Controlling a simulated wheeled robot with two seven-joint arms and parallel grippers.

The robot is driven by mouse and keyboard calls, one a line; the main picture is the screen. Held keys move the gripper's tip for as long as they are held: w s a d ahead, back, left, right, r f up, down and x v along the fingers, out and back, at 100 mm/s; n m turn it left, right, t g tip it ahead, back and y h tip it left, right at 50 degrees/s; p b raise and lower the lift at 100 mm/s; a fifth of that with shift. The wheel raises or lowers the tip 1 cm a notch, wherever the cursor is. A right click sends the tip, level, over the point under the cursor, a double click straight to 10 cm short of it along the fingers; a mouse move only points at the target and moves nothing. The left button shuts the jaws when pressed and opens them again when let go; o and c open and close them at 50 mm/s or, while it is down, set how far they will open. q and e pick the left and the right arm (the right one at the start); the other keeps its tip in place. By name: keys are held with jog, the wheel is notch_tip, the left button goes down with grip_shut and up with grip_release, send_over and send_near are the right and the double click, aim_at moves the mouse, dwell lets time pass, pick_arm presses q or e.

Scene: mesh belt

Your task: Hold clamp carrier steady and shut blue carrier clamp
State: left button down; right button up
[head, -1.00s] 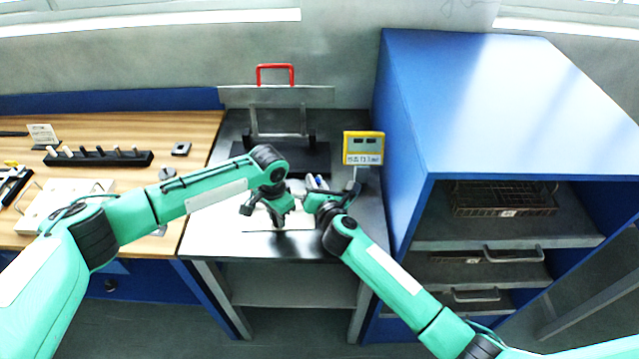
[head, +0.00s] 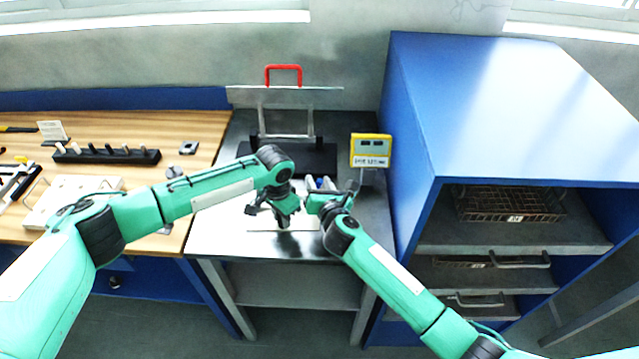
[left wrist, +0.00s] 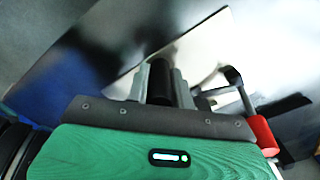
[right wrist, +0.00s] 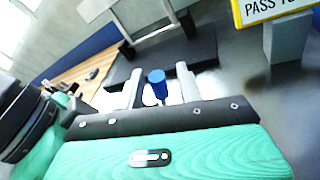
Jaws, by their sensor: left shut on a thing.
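The clamp carrier shows as a pale plate (left wrist: 205,50) in the left wrist view, lying on the dark metal bench. My left gripper (head: 284,224) is shut on a black upright post (left wrist: 160,82) of the carrier. A red handle (left wrist: 263,134) on a dark bracket stands beside it. My right gripper (head: 319,184) is open, with the blue clamp handle (right wrist: 157,84) between its fingers in the right wrist view. Gaps show on both sides of the blue handle. The clamp's base and jaw are mostly hidden by my grippers.
A stand with a red handle (head: 284,68) is at the bench's back. A yellow-framed sign (head: 371,151) stands at the back right. A blue cabinet (head: 520,110) bounds the right side. A wooden bench (head: 195,140) with a black peg rack (head: 105,155) is at left.

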jog(key=v, duration=1.2)
dwell(0.4)
jog(key=d+f+m, duration=0.1)
jog(key=d+f+m+t, duration=0.1)
jog(key=m, duration=0.1)
jog(key=d+f+m+y, duration=0.1)
jog(key=f+m, duration=0.1)
jog(key=shift+d+t, duration=0.2)
jog(key=shift+t, duration=0.1)
jog(key=shift+w+m, duration=0.3)
jog(key=shift+w, duration=0.1)
jog(key=x, duration=1.1)
jog(key=shift+a, duration=0.15)
